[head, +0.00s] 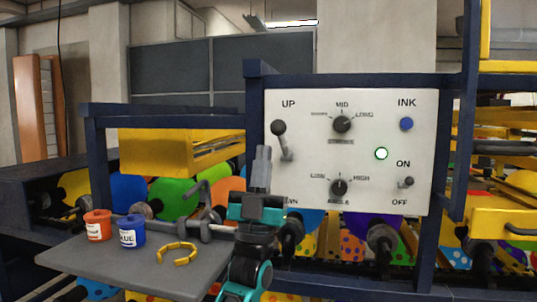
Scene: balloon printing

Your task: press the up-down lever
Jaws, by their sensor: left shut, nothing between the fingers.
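The up-down lever (280,130) is a dark ball knob on a metal stem, at the left of the white control panel (360,185). Its knob is at the top, just under the "UP" label, and the stem base is lower right. The lower label is mostly hidden behind my arm. My left gripper (262,156) is upright in front of the panel's left edge, with its fingers shut and empty. The fingertips are a little below and left of the knob in the picture; I cannot tell whether they touch the lever. My right gripper does not show.
The panel also has two black dials, a blue ink button (406,124), a green-ringed light (381,154) and an on-off switch (407,183). Dark blue frame posts flank the panel.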

